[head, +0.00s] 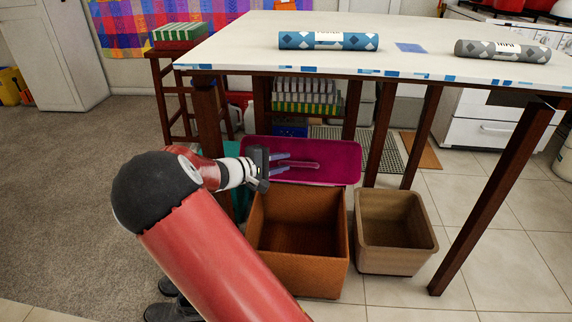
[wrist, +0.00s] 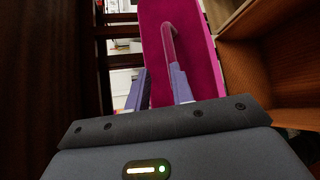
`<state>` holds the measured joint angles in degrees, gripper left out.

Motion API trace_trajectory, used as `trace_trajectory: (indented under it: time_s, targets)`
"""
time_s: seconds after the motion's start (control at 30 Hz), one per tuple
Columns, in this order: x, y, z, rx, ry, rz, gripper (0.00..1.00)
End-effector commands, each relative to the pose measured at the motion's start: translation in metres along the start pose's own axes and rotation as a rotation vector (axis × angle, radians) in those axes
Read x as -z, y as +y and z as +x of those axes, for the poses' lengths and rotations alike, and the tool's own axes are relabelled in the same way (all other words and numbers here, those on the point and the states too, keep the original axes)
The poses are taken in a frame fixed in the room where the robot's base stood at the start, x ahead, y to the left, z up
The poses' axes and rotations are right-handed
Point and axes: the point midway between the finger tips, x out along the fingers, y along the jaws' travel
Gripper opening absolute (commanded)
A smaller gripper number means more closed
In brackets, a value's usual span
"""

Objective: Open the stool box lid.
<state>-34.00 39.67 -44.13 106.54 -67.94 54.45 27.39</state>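No thing is clearly marked as the stool box. An orange-brown box (head: 298,282) stands on the floor with its top open and its inside empty. A magenta panel (head: 335,170) with a raised rim lies just behind its back edge. I cannot tell whether the panel is joined to the box as a lid. The panel also fills the upper middle of the wrist view (wrist: 205,75). A green-and-white striped box (head: 180,33) sits on a dark wooden stool (head: 160,65) at left.
A white-topped table (head: 400,55) with dark legs stands over the boxes, and one leg (head: 208,118) is close to my arm. A smaller brown bin (head: 395,262) is right of the box. Two rolls (head: 328,41) lie on the table. The carpet at left is clear.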

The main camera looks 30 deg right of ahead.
Motion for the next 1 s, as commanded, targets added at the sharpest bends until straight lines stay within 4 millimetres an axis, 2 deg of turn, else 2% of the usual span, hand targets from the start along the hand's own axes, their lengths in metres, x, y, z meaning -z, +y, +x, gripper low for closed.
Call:
trace_trajectory:
  time_s: [0.27,0.8,0.93,1.0]
  targets:
    - [0.001,0.006,-0.015,0.001,0.001,0.000,0.23]
    - [0.001,0.006,-0.015,0.001,0.000,-0.001,0.23]
    - [-0.004,0.005,-0.014,0.028,-0.003,0.010,0.06]
    - [-0.015,0.001,-0.012,0.088,-0.009,0.031,0.00]
